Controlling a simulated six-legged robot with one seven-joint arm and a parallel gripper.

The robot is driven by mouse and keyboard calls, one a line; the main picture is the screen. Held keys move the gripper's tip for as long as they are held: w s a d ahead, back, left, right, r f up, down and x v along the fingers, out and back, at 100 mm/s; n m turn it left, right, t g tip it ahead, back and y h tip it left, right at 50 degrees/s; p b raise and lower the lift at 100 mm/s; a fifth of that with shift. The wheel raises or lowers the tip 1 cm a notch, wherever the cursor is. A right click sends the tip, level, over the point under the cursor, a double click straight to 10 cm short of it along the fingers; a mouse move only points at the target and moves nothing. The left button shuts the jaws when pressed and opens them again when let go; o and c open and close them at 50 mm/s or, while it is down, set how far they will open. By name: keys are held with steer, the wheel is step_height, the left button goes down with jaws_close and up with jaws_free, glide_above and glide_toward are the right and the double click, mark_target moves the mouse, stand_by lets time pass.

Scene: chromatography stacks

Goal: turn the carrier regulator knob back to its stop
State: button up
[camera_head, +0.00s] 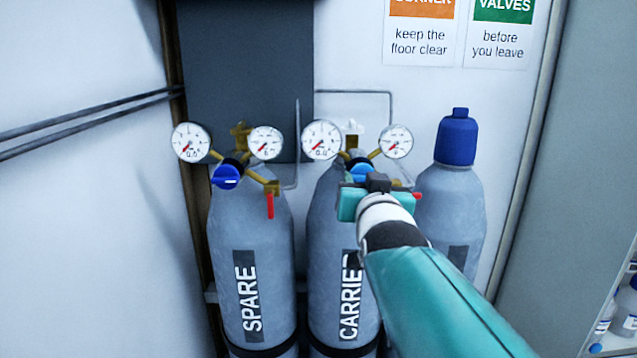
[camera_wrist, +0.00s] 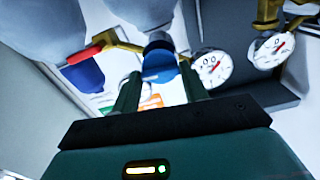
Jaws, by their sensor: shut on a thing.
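The carrier regulator knob (camera_head: 361,171) is blue and sits at the front of the brass regulator on the grey cylinder (camera_head: 325,240) marked CARRIER. In the head view my gripper (camera_head: 366,181) covers much of it. In the wrist view the blue knob (camera_wrist: 159,68) sits between the tips of my two dark fingers (camera_wrist: 160,84), which are shut on it. The carrier regulator has two white gauges, a left one (camera_head: 321,140) and a right one (camera_head: 396,141), with red needles. A red lever (camera_wrist: 85,53) stands out beside the knob. The knob's marking is hidden.
The SPARE cylinder (camera_head: 250,230) stands to the left, with its own blue knob (camera_head: 227,177), gauges (camera_head: 190,142) and hanging red lever (camera_head: 270,204). A blue-capped cylinder (camera_head: 457,140) stands close on the right. Bottles (camera_head: 625,310) stand on a shelf at lower right.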

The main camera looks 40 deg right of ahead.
steer(key=shift+n, duration=0.5)
steer(key=o, duration=1)
steer(key=shift+w, duration=0.1)
steer(key=v, duration=1.4)
